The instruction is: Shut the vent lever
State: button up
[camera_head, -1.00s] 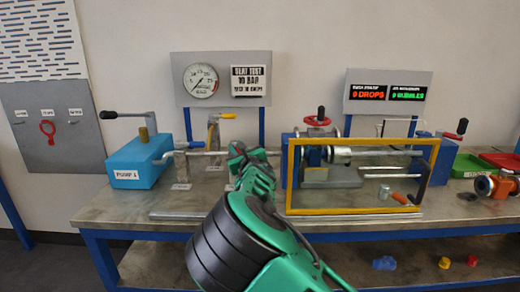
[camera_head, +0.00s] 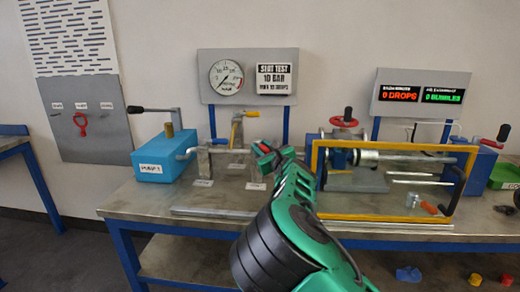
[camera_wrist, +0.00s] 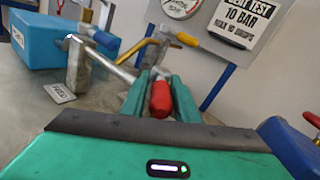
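The rod lies about level in the head view (camera_head: 222,150). My gripper (camera_wrist: 160,90) is at the red grip, with one green finger on each side. The fingers are close to the grip; whether they press on it I cannot tell. In the head view my gripper (camera_head: 266,150) hides part of the lever's end.
A blue pump box (camera_head: 164,160) is at the left. A yellow frame (camera_head: 385,220) and a red handwheel (camera_head: 344,122) stand at the right. A gauge panel (camera_head: 247,76) rises behind.

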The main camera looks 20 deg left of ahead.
jog(key=shift+o, duration=0.5)
jog(key=shift+r, duration=0.1)
jog(key=shift+s, duration=0.1)
jog(key=v, duration=1)
jog(key=shift+d, duration=0.3)
jog(key=shift+s, duration=0.1)
